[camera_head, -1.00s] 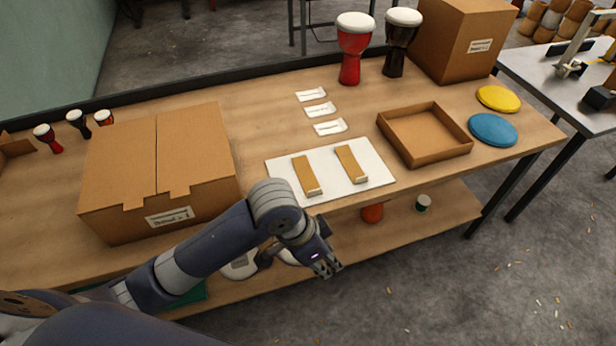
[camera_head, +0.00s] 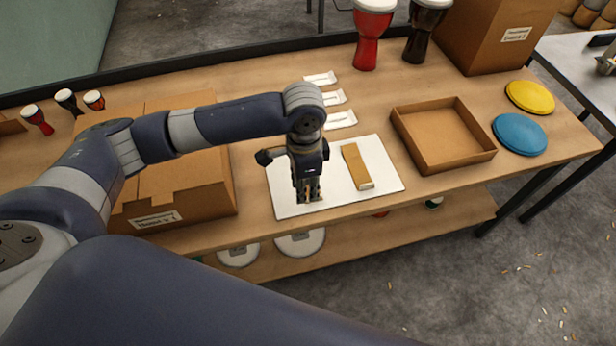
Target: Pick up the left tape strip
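A white sheet (camera_head: 388,178) lies near the table's front edge. The right tape strip (camera_head: 356,164), tan with a pale end, lies on it uncovered. My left gripper (camera_head: 308,197) points down over the left part of the sheet, where the left tape strip lay earlier. The gripper and wrist cover nearly all of that strip; only a small tan patch shows between the fingers. I cannot tell whether the fingers touch it or how far apart they are. My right gripper is not in view.
A large cardboard box (camera_head: 180,205) stands left of the sheet and an open shallow tray (camera_head: 443,165) right of it. White labels (camera_head: 335,97) lie behind. Yellow (camera_head: 530,96) and blue (camera_head: 519,134) discs lie at the right. Red (camera_head: 368,40) and black (camera_head: 422,35) drums stand at the back.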

